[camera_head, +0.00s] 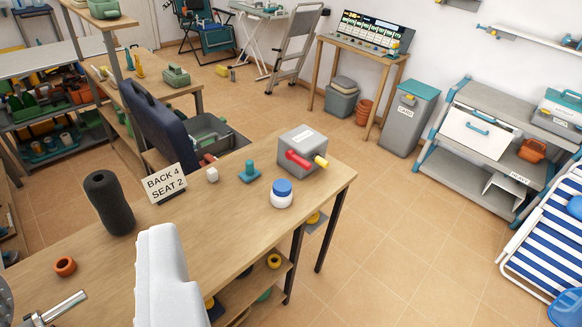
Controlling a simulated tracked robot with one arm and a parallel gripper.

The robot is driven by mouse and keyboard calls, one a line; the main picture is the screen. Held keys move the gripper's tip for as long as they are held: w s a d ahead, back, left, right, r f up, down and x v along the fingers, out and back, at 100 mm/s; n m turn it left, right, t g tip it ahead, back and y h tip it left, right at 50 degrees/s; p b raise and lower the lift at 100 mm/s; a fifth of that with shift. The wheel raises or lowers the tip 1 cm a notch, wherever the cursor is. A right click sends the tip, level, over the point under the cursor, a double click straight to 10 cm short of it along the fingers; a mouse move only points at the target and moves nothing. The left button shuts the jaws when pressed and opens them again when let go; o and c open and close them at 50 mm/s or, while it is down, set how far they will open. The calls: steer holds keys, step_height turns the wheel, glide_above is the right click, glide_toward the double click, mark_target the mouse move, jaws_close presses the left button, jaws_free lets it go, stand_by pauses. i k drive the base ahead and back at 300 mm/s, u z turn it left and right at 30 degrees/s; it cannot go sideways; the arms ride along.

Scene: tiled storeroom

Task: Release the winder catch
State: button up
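A grey box (302,151) with a white label stands near the far right end of the wooden workbench (240,235). It looks like the winder, but its label is too small to read. A red lever (297,159) and a yellow knob (321,161) stick out of its front; I cannot tell which one is the catch. A pale grey part of mine, seemingly my gripper (165,275), rises from the bottom edge over the bench. It is apart from the box, to its lower left. Its fingertips cannot be made out, and nothing is seen held.

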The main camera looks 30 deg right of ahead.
mark_target(290, 155)
steer(key=u, duration=0.1)
steer(key=i, duration=1)
steer(key=z, duration=0.1)
